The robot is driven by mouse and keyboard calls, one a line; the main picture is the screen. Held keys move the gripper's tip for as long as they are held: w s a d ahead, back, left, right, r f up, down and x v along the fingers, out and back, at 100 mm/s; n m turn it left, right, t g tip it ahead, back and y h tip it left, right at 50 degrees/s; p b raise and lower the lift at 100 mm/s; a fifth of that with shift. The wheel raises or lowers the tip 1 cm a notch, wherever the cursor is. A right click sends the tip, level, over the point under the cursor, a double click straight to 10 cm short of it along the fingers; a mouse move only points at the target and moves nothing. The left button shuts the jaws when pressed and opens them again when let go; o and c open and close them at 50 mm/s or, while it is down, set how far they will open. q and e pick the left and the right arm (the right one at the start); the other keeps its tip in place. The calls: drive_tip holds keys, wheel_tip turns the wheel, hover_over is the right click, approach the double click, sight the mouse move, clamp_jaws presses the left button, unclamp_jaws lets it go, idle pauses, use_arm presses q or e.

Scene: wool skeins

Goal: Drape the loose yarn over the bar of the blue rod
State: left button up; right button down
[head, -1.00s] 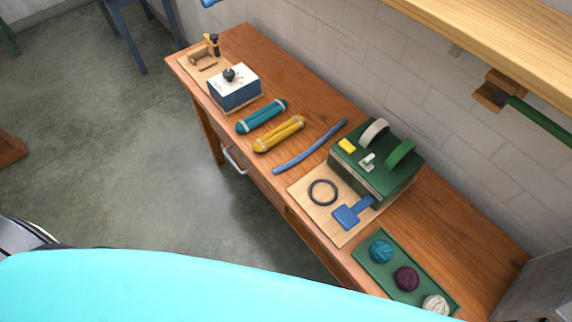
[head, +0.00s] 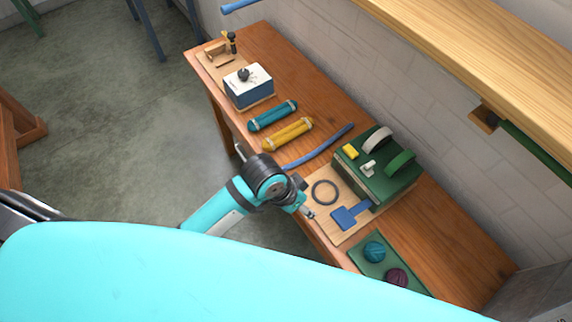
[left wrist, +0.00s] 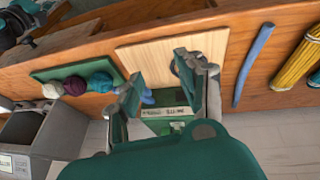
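The loose yarn, a long periwinkle-blue strand (head: 322,147), lies slightly curved on the wooden table; it also shows in the left wrist view (left wrist: 255,65), right of the fingers. A blue rod (head: 240,5) shows at the top edge of the head view, only partly in frame. My left gripper (head: 306,208) is by the table's front edge, near the pale board and apart from the yarn. In the left wrist view its fingers (left wrist: 160,82) are spread with nothing held between them. My right gripper is out of view.
Teal (head: 273,115) and yellow (head: 288,133) skeins lie left of the yarn. A pale board (head: 322,222) bears a dark ring (head: 324,192) and blue paddle (head: 350,217), beside a green box (head: 382,183). A green tray (head: 352,254) holds yarn balls. A shelf (head: 480,60) overhangs.

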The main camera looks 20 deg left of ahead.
use_arm(q)
drive_tip(key=w+d+m+g, duration=0.1)
drive_tip(key=w+d+m, duration=0.1)
drive_tip(key=w, duration=0.1)
drive_tip(key=g+y, duration=0.1)
drive_tip(key=y, duration=0.3)
hover_over(286, 165)
drive_tip(key=s, duration=0.2)
drive_tip(key=f, duration=0.2)
drive_tip(key=f+b, duration=0.5)
drive_tip(key=b, duration=0.1)
drive_tip(key=f+b, duration=0.3)
drive_tip(key=shift+w+d+f, duration=0.2)
drive_tip(key=shift+w+f, duration=0.05)
drive_tip(key=shift+f, duration=0.4)
